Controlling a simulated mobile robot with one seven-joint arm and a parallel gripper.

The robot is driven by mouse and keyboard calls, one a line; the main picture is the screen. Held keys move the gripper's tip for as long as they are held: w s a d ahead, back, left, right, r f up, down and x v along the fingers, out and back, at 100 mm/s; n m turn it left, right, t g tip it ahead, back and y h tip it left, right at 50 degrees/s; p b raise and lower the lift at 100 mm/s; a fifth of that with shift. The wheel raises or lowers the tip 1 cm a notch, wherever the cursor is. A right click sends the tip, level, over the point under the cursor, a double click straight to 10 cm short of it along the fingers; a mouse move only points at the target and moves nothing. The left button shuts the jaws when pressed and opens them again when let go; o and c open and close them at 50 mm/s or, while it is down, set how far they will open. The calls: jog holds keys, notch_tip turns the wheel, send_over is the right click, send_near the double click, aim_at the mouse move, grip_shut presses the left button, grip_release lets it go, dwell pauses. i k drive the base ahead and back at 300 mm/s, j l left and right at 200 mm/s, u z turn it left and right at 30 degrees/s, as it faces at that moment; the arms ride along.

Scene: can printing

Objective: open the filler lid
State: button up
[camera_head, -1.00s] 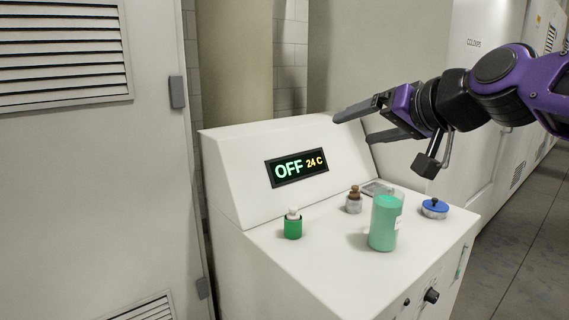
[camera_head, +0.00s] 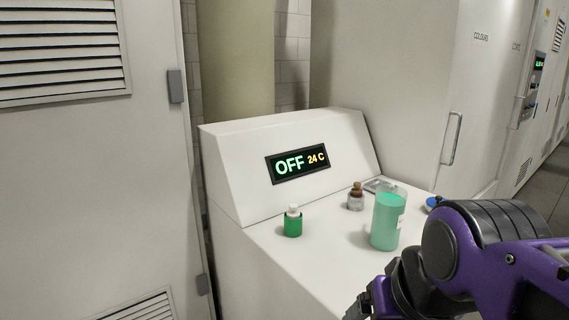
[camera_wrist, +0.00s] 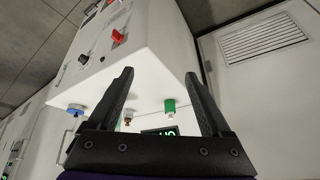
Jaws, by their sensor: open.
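The blue round lid (camera_head: 433,203), which looks like the filler lid, sits at the right of the white machine's top. My arm covers much of it in the head view. The lid also shows in the wrist view (camera_wrist: 75,109), left of the fingers, where the machine appears upside down. My gripper (camera_wrist: 159,74) is open with nothing between its fingers, in front of the machine and apart from the lid. In the head view its fingers are out of the picture below the bottom edge.
A red knob (camera_wrist: 119,37) is on the front face.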

aim_at(440, 200)
jog(key=z, duration=0.85)
jog(key=k+l, duration=0.1)
jog(key=l, duration=0.5)
jog(key=l+u, duration=0.15)
jog(key=l, duration=0.25)
jog(key=k+l+u, duration=0.15)
jog(key=l, duration=0.25)
jog(key=i+l+u, duration=0.15)
jog(key=l, duration=0.25)
jog(key=l+u, duration=0.15)
jog(key=l, duration=0.25)
jog(key=i+l+u, duration=0.2)
jog(key=l, duration=0.35)
jog(key=i+l+u, duration=0.1)
jog(key=i+l, duration=0.1)
jog(key=l, duration=0.05)
